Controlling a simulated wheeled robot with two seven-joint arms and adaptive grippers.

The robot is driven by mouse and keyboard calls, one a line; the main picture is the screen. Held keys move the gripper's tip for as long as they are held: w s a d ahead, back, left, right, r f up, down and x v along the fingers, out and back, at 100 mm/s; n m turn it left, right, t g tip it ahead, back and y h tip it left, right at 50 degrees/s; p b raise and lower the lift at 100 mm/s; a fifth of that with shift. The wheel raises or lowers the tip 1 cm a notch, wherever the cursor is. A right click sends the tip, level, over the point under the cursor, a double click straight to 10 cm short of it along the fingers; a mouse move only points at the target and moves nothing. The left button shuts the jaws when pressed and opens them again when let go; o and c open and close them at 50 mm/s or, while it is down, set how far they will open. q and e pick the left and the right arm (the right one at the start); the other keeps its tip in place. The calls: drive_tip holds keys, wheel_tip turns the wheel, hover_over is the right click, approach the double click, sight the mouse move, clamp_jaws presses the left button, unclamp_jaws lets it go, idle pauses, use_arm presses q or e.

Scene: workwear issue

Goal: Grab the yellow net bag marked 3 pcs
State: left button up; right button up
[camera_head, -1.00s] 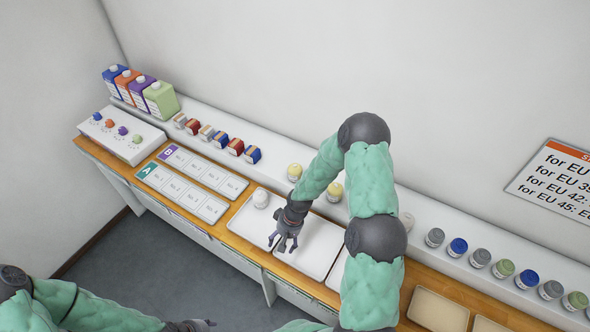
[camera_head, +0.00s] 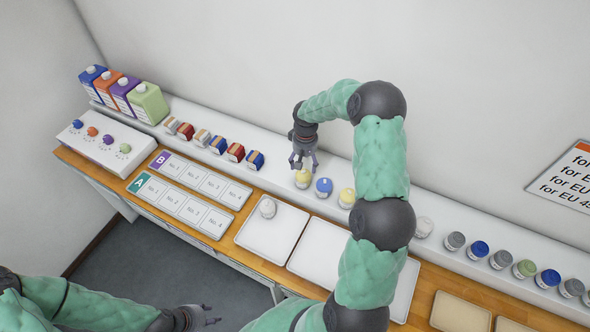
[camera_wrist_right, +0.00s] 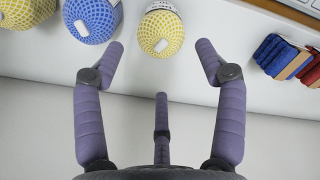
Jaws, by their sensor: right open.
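A yellow net bag (camera_head: 303,179) with a white tag stands on the long white shelf; it is also at top centre in the right wrist view (camera_wrist_right: 161,32). A blue net bag (camera_head: 324,187) and a second yellow one (camera_head: 347,198) stand beside it. No count marking is legible on either yellow bag. My right gripper (camera_head: 303,164) is open and empty, just over the first yellow bag. In the wrist view its spread fingers (camera_wrist_right: 160,58) point towards this bag, with a gap visible. My left gripper (camera_head: 208,315) is low in the head view, empty, its fingers apart.
Folded red and blue packs (camera_head: 236,152) stand left of the yellow bag. More grey, blue and green bags (camera_head: 479,249) stand to the right.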

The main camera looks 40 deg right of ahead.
sight(304, 172)
drive_tip(key=f, duration=0.4)
drive_tip(key=shift+s+f, duration=0.25)
drive_tip(key=shift+w+f, duration=0.15)
drive_tip(key=shift+f, duration=0.35)
wheel_tip(304, 172, down, 4)
drive_tip(key=shift+a+r+p, duration=0.1)
drive_tip(key=shift+a+p, duration=0.05)
drive_tip(key=shift+p, duration=0.6)
drive_tip(key=shift+f, duration=0.65)
drive_tip(key=c, duration=0.9)
